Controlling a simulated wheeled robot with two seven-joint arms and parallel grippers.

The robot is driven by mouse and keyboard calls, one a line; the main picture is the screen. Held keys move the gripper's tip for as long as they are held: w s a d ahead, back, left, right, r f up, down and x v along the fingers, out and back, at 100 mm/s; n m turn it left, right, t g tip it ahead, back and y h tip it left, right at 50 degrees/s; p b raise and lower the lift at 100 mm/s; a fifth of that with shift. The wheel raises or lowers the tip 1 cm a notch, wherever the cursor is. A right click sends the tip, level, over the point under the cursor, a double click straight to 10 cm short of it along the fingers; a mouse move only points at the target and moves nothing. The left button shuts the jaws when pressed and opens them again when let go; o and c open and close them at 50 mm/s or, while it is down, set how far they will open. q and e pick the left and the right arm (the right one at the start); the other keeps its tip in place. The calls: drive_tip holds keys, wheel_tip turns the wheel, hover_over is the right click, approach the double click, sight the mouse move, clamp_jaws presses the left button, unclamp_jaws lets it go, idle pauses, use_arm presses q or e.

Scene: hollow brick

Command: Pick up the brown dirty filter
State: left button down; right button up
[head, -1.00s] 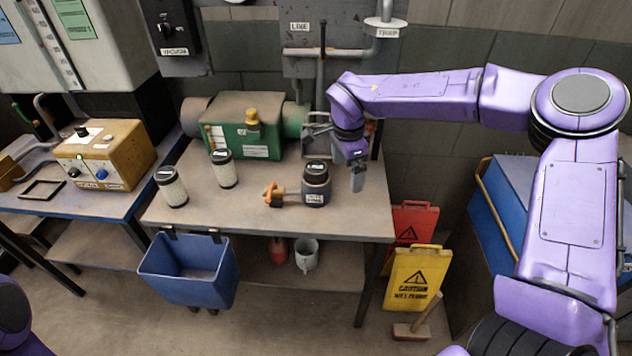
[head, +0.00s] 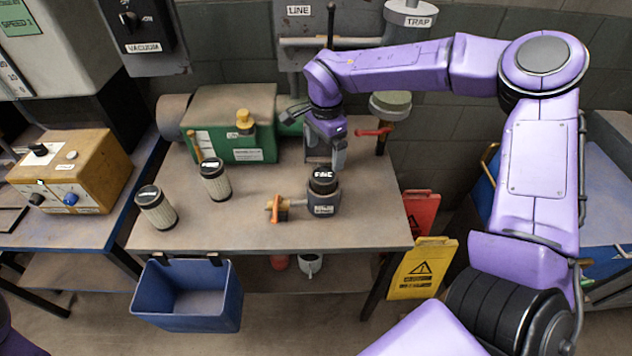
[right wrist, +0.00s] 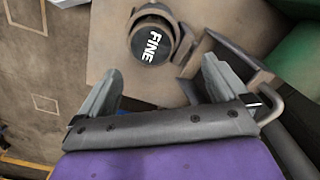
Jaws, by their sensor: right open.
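Two pleated cylindrical filters with dark caps stand upright on the bench: one at the left (head: 157,212) and one behind it to the right (head: 216,182). Both look pale beige; no clearly brown filter shows. A grey housing with a black cap marked FINE (head: 323,195) and an orange handle stands right of them; its inside is hidden. My right gripper (head: 326,160) is open and empty, behind and above the housing. In the right wrist view the FINE cap (right wrist: 152,42) lies beyond the open fingers (right wrist: 162,78). My left gripper is out of view.
The bench top (head: 250,225) is clear in front. A green machine (head: 232,135) stands at its back. A blue bin (head: 190,300) hangs on the front edge. A yellow sign (head: 422,268) stands on the floor to the right. A tan control box (head: 75,170) is at left.

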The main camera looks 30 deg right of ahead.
sight(323, 175)
drive_tip(key=f, duration=0.1)
drive_tip(key=s+f, duration=0.1)
drive_tip(key=f+p, duration=0.1)
drive_tip(key=shift+s+a, duration=0.15)
drive_tip(key=shift+a, duration=0.1)
drive_tip(key=f, duration=0.1)
drive_tip(key=f+p, duration=0.1)
drive_tip(key=f, duration=0.2)
drive_tip(key=shift+w+a+f, duration=0.2)
drive_tip(key=shift+a+f, duration=0.1)
drive_tip(key=shift+a, duration=0.05)
drive_tip(key=shift+s+d+f, duration=0.15)
drive_tip(key=shift+f, duration=0.05)
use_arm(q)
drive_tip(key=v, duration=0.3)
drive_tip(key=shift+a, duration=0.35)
use_arm(e)
drive_tip(key=c, duration=1.7)
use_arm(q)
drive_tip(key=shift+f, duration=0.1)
use_arm(e)
drive_tip(key=shift+r, duration=0.15)
